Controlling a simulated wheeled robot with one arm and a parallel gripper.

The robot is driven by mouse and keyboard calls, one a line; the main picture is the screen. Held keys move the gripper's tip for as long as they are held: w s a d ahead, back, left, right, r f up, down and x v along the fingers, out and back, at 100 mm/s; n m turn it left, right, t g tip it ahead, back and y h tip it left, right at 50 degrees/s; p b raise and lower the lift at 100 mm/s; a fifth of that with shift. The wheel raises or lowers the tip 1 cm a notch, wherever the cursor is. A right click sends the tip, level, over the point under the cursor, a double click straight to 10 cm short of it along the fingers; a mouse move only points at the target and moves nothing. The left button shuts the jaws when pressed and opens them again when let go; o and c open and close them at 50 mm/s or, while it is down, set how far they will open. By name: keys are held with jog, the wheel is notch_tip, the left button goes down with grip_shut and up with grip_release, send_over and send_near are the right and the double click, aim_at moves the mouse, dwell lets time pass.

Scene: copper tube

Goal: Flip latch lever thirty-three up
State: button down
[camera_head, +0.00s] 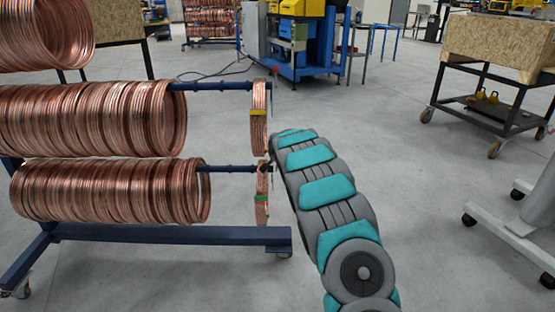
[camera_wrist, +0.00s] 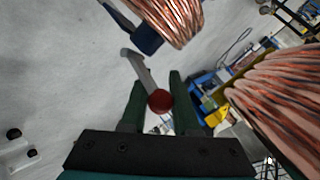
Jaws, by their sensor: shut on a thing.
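In the wrist view, a thin grey latch lever (camera_wrist: 137,66) with a round dark red knob (camera_wrist: 160,101) reaches down from upper left. My gripper (camera_wrist: 157,92) has its two dark green fingers on either side of the knob and is shut on it. The lever stands tilted in this picture. No number is readable on it. In the head view, my teal and grey arm reaches to the end of the lower rack rod (camera_head: 232,168). There, the arm hides my gripper and most of the lever.
Large copper coils (camera_head: 110,190) hang on the blue rack at the left. A small green-banded coil (camera_head: 262,207) and a yellow-banded coil (camera_head: 259,132) hang at the rod ends close to my arm. A wheeled cart (camera_head: 480,105) stands back right. The floor between is clear.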

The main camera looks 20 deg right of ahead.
jog(key=shift+a+f, duration=0.15)
jog(key=shift+f, duration=0.05)
jog(key=c, duration=0.7)
grip_release()
jog(key=shift+o, duration=0.2)
jog(key=shift+r, duration=0.1)
jog(key=b+v, duration=0.1)
jog(key=v, duration=0.6)
jog(key=shift+s+r, duration=0.25)
jog(key=shift+s, duration=0.05)
